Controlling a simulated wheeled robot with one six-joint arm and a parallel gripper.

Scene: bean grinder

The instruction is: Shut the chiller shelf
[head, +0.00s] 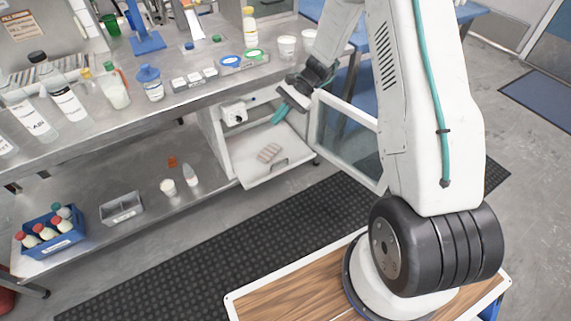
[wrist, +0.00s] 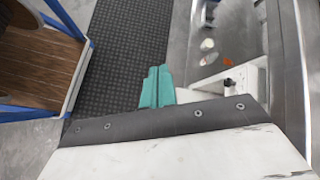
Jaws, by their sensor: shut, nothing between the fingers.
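The chiller (head: 214,135) is a white cabinet under the bench, with a small control panel on its inner left side. Its glass-paned door (head: 345,137) stands wide open to the right. The chiller's white shelf (head: 250,172) reaches out at the front, with a small beige ribbed item (head: 269,152) lying on it. My gripper (head: 280,113) has teal fingers, shut and empty. In the head view it appears above the shelf, by the door's upper left edge; I cannot tell whether it touches anything. In the wrist view the shut fingers (wrist: 157,87) show against the dark mat.
The steel bench (head: 120,130) carries bottles, tubs and small racks. Its lower shelf (head: 145,215) holds a blue crate (head: 50,240), a grey bin (head: 121,208) and small containers.

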